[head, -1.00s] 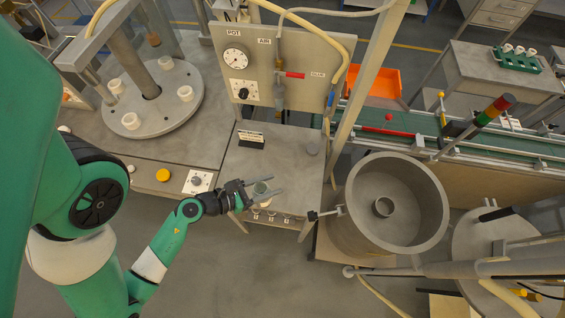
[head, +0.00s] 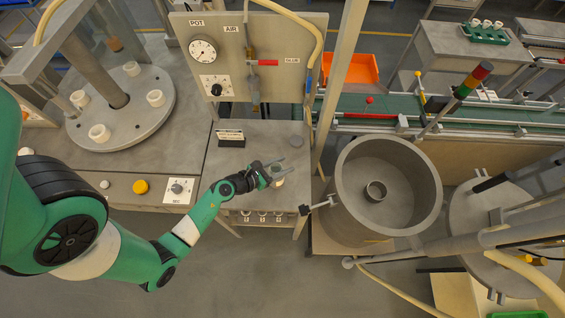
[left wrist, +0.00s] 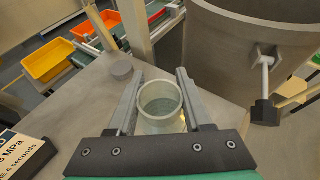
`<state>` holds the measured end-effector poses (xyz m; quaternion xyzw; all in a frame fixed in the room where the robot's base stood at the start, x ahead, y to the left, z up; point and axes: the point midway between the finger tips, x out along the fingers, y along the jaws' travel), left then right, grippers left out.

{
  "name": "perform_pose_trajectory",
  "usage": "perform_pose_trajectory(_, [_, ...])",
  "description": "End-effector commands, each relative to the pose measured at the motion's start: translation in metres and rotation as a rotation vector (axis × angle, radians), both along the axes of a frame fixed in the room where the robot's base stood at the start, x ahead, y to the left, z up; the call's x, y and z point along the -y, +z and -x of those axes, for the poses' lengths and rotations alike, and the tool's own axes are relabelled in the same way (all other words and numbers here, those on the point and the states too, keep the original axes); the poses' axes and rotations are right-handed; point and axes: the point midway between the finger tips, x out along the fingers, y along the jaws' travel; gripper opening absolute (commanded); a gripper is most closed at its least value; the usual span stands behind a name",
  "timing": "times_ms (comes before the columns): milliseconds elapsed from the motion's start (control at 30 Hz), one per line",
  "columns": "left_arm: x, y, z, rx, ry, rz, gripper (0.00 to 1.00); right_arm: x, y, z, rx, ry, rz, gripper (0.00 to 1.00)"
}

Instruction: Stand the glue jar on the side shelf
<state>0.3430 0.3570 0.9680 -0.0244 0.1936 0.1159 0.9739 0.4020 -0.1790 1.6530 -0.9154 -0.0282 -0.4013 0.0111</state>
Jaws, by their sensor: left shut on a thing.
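The glue jar (left wrist: 160,105) is a small pale, translucent cup with an open round mouth. In the left wrist view it is between the two fingers of my left gripper (left wrist: 158,100), which is shut on it. In the head view my left gripper (head: 273,172) holds the jar (head: 277,180) over the front right part of a grey bench top (head: 262,148) below the gauge panel. The jar looks roughly upright. I cannot tell whether its base touches the bench top. Which surface is the side shelf is not clear. My right gripper is not in view.
A grey disc (head: 296,141) and a black sign (head: 231,137) stand on the bench top. A large grey round vessel (head: 425,190) with a side clamp (head: 318,204) is close on the right. The gauge panel (head: 230,75) rises behind. A round turntable (head: 125,125) is at left.

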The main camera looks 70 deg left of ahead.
Motion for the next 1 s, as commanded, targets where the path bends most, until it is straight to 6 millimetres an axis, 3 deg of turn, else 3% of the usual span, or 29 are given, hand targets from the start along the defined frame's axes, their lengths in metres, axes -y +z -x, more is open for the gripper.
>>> perform_pose_trajectory(33, [0.0,-0.009,0.0,0.001,0.001,0.0,0.0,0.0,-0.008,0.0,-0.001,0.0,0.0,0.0])
perform_pose_trajectory(333, [0.0,-0.009,0.0,0.001,0.001,-0.001,0.0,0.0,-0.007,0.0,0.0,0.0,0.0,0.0])
perform_pose_trajectory(367, [0.0,-0.008,0.0,0.0,0.0,0.0,0.54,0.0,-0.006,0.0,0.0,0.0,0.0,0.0])
perform_pose_trajectory(500, [0.0,-0.008,0.0,0.0,0.0,0.0,0.79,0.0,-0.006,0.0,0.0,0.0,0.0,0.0])
perform_pose_trajectory(867, [0.0,-0.004,0.001,0.0,0.001,0.0,0.8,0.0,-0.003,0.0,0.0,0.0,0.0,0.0])
perform_pose_trajectory(1000, [0.003,0.002,0.019,0.0,0.005,0.002,0.8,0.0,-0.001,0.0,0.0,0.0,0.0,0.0])
